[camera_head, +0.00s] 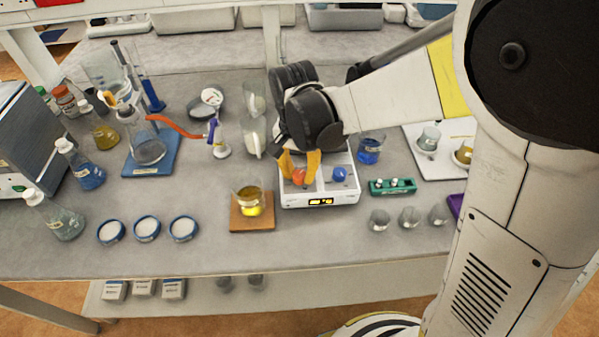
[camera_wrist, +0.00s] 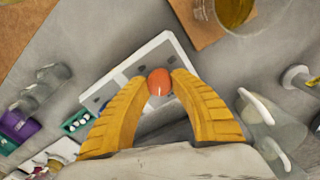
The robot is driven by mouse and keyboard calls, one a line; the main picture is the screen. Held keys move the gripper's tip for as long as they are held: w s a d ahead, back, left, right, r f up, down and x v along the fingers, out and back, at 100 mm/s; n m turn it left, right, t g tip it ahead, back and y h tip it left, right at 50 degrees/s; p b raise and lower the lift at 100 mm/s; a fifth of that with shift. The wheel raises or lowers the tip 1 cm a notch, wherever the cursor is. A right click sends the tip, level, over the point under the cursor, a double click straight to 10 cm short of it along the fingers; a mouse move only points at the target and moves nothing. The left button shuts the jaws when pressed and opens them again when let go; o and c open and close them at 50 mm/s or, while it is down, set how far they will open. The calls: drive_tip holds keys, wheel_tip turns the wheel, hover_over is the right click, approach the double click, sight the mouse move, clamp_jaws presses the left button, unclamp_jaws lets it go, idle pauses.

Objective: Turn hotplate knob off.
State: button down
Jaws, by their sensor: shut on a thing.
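The hotplate (camera_head: 350,191) is a white box with a small lit yellow display on its front, at the middle of the bench. An orange-red knob (camera_head: 299,176) sits on its left part and a blue knob (camera_head: 340,174) on its right part. My gripper (camera_head: 300,167) reaches down from above with its yellow fingers on either side of the orange-red knob. In the wrist view, the orange-red knob (camera_wrist: 158,80) lies between the two fingertips (camera_wrist: 159,88), which are shut on it.
A beaker of yellow liquid (camera_head: 249,204) stands on a brown pad just left of the hotplate. A beaker of blue liquid (camera_head: 369,151) and a green rack (camera_head: 393,187) are close on the right. Clear bench lies in front.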

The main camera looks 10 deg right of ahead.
sight(297, 174)
drive_tip(key=n, duration=0.6)
drive_tip(key=shift+n, duration=0.4)
idle(0.4)
drive_tip(key=c, duration=1.1)
unclamp_jaws()
drive_tip(key=r, duration=1.2)
drive_tip(key=shift+a, duration=0.3)
